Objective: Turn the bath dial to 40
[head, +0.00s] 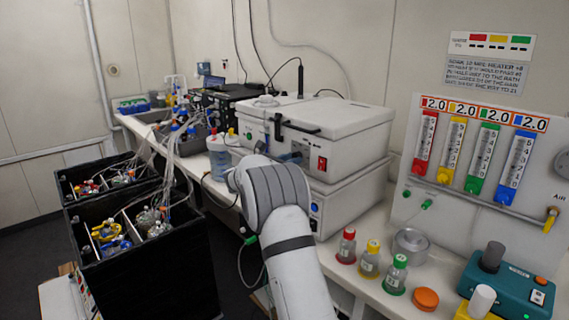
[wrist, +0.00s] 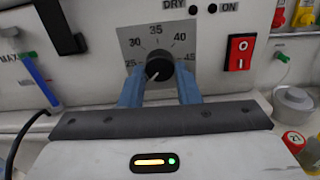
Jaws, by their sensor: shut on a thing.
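The bath (head: 345,135) is a white lidded box on the bench in the head view. Its dial (wrist: 158,63) is a black knob on a grey scale plate (wrist: 185,28) marked 25, 30, 35, 40 and 45 in the wrist view. The dial's white pointer line is angled to the lower left, below the 25 mark. My gripper (wrist: 160,92) has its two blue fingers on either side of the dial, shut on it. In the head view my arm covers much of the bath's front, and I cannot make out the dial there.
A red rocker switch (wrist: 240,52) sits right of the dial, below the DRY and ON labels. A black latch (wrist: 60,27) is on the left. Bottles with red (head: 347,246), yellow (head: 370,258) and green (head: 395,274) caps stand on the bench to the right.

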